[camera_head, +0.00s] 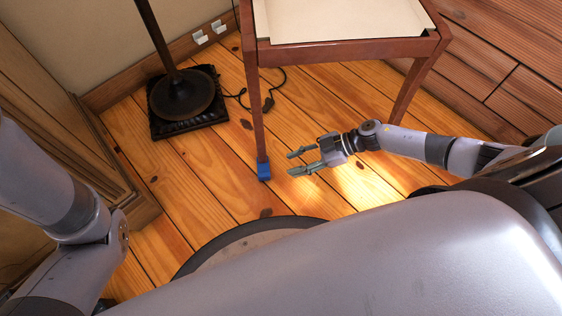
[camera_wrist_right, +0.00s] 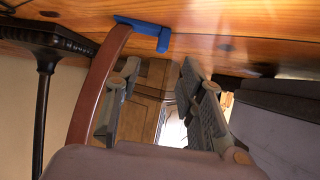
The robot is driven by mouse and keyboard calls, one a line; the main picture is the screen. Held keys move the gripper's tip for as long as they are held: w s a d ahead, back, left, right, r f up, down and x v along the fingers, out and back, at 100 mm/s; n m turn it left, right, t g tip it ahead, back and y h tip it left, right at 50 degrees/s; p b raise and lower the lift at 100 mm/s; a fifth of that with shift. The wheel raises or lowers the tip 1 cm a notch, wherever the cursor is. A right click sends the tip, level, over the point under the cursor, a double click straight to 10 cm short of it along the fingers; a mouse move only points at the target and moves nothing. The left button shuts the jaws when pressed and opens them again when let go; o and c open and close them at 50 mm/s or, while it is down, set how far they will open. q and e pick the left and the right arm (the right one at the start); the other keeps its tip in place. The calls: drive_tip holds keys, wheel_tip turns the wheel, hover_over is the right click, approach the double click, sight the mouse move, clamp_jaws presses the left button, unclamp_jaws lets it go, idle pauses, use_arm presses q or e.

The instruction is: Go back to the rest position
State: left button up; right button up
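My right gripper (camera_head: 293,162) is open and empty, low over the wooden floor beside a chair-like or table-like piece with red-brown wooden legs. In the right wrist view its two fingers (camera_wrist_right: 160,78) stand apart with nothing held between them. A blue block (camera_head: 263,171) is at the foot of the near leg, a short way left of the fingertips. It also shows in the right wrist view (camera_wrist_right: 150,28), against the leg's end. My left arm comes in at the left edge, bent downward. Its gripper is not visible.
The wooden piece (camera_head: 345,48) with a pale top stands just beyond my right gripper. A dark lamp base (camera_head: 185,95) stands on the floor at the back left, with a black cord and white wall sockets (camera_head: 218,26). A wooden cabinet (camera_head: 60,120) flanks my left arm.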

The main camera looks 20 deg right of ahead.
drive_tip(key=shift+v, duration=1.45)
